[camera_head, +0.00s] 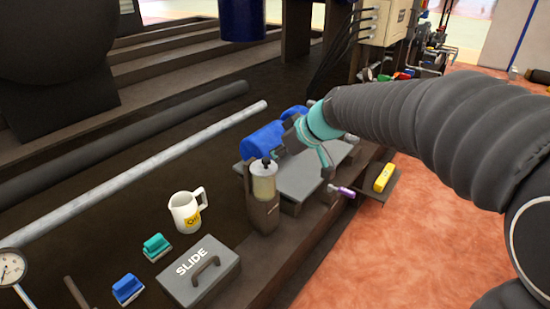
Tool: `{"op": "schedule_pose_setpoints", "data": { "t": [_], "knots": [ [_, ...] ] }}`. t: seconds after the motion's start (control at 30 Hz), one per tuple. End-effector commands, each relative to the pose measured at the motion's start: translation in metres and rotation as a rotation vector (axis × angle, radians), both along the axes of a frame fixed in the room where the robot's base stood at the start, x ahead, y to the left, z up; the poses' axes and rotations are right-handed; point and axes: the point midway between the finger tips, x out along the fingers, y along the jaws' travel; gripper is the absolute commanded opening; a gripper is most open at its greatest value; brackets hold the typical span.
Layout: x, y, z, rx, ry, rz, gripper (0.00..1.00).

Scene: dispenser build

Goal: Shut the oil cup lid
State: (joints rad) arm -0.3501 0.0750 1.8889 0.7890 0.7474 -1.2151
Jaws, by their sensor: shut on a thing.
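The oil cup (263,186) is a clear cylinder with pale yellow contents, standing upright on a dark bracket. A dark lid with a small knob (264,162) is at its top; I cannot tell whether it is fully seated. My gripper (329,176) hangs from the teal wrist, to the right of the cup and apart from it. It appears shut on a small purple-handled piece (345,191), at the front edge of the machine plate. The exact grip is too small to see.
A blue motor (264,138) stands behind the cup, on a grey plate (306,178). A yellow block (383,177) rests on a right-hand shelf.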

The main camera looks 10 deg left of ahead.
Motion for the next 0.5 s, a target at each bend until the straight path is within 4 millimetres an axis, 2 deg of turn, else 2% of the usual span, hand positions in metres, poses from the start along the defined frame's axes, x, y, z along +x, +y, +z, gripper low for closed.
{"op": "schedule_pose_setpoints", "data": {
  "t": [0.03, 0.07, 0.1, 0.3, 0.5],
  "knots": [
    [0.001, -0.001, 0.017, 0.001, -0.005, -0.001, 0.00],
    [0.001, -0.003, 0.021, 0.001, -0.003, -0.001, 0.00],
    [-0.004, -0.013, 0.008, -0.001, 0.001, -0.005, 0.00],
    [-0.021, -0.048, -0.008, 0.002, -0.002, -0.006, 0.00],
    [-0.033, -0.073, -0.018, 0.001, -0.004, -0.004, 0.00]
  ]
}}
